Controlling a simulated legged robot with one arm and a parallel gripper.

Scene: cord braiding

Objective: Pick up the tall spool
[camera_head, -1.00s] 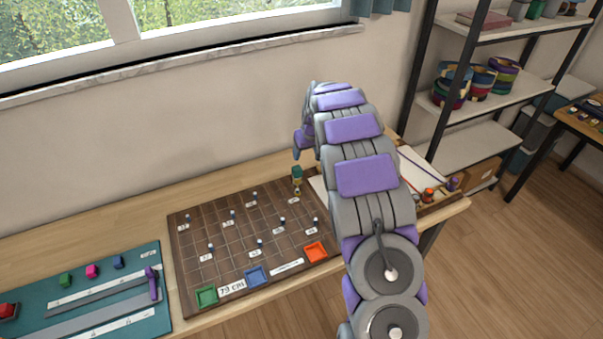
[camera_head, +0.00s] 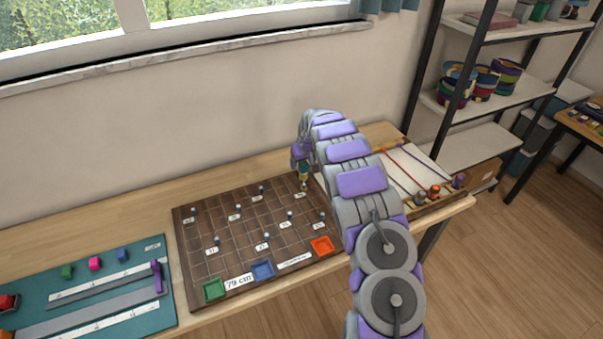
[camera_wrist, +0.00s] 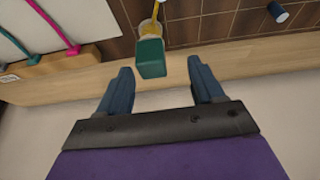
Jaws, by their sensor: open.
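What looks like the tall spool (camera_head: 304,184) stands at the far right of the brown gridded board (camera_head: 262,288). It has a dark green block top and a narrow gold lower part. In the wrist view its green top (camera_wrist: 151,59) shows large, just beyond and between the fingertips. My gripper (camera_wrist: 160,72) is open and empty, with one dark blue finger on each side. In the head view my gripper (camera_head: 301,165) is just above the spool and partly hides its top. I cannot tell whether a finger touches it.
Several small blue-topped pegs (camera_head: 238,210) with white labels stand on the board. A white panel with coloured cords (camera_head: 425,165) lies right. A teal mat (camera_head: 110,297) lies left.

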